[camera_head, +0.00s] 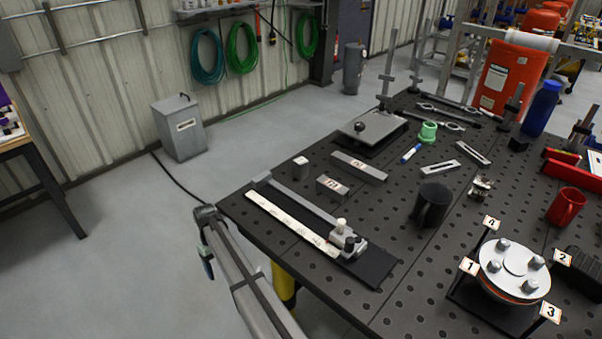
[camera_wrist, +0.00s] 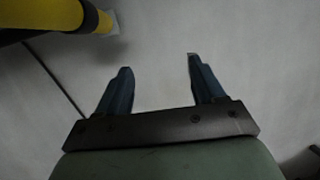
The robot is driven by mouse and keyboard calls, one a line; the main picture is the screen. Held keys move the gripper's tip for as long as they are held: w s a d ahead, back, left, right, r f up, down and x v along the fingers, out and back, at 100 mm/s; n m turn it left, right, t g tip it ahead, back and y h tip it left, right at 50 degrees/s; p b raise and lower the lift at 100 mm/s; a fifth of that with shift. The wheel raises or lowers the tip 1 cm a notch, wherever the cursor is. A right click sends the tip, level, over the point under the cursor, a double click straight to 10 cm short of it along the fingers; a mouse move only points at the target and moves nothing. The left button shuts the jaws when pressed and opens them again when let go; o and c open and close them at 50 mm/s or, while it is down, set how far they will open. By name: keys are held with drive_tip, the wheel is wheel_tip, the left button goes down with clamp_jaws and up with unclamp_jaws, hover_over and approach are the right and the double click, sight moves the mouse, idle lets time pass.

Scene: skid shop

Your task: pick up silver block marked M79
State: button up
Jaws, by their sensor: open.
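Three silver blocks rest on the black perforated table in the head view: a small block (camera_head: 301,168), a medium block (camera_head: 333,188) and a long block (camera_head: 359,167). The medium and long blocks carry dark markings, too small to read surely, so I cannot tell which is M79. My gripper (camera_wrist: 158,65) is open and empty in the wrist view, with only grey floor between its fingers. In the head view my arm is beyond the table's left edge, apart from the blocks.
A measuring fixture with a white scale (camera_head: 291,222) lies in front of the blocks. A black mug (camera_head: 432,205) stands to their right, and a flat plate with a black knob (camera_head: 373,129) lies behind. The numbered flange stand (camera_head: 514,271) is at front right. The table's left edge is near my arm.

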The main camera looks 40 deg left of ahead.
drive_tip(key=s+a+r+n+y, duration=0.1)
drive_tip(key=s+a+r, duration=0.3)
drive_tip(key=a+r, duration=0.6)
wheel_tip(320, 180, up, 36)
drive_tip(key=f+m+t+y, duration=0.1)
drive_tip(key=m+t+y, duration=0.1)
drive_tip(key=y, duration=0.2)
hover_over(301, 160)
drive_tip(key=d, duration=0.1)
drive_tip(key=f, duration=0.5)
drive_tip(key=a+f, duration=0.1)
drive_tip(key=f, duration=0.1)
drive_tip(key=shift+s+a+f, duration=0.1)
drive_tip(key=shift+s+f, duration=0.15)
drive_tip(key=shift+f, duration=0.15)
drive_tip(key=shift+w+f, duration=0.15)
drive_tip(key=shift+f, duration=1.2)
drive_tip(key=shift+w+f, duration=0.15)
drive_tip(key=shift+f, duration=1.2)
drive_tip(key=c, duration=1.2)
